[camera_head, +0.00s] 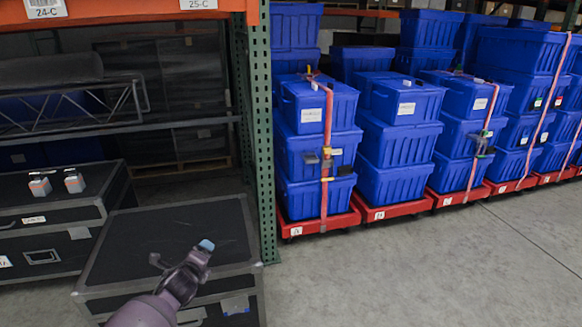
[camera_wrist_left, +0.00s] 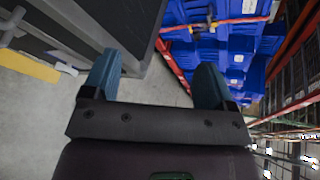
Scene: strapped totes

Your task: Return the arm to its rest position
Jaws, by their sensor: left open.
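My left arm reaches up from the bottom of the head view, in front of a black case. My left gripper (camera_head: 204,248) shows a blue fingertip there, and the picture overlaps it with the case top. In the left wrist view my left gripper (camera_wrist_left: 158,62) has two blue fingers spread wide apart, with nothing between them but floor and distant totes. It is open and empty. My right gripper is in neither view.
A black case (camera_head: 135,235) with metal edges is close to my left arm. A green rack post (camera_head: 257,150) stands just right of it. Stacked blue totes (camera_head: 318,155) with red straps sit on red dollies (camera_head: 310,226). Open concrete floor (camera_head: 430,270) lies at right.

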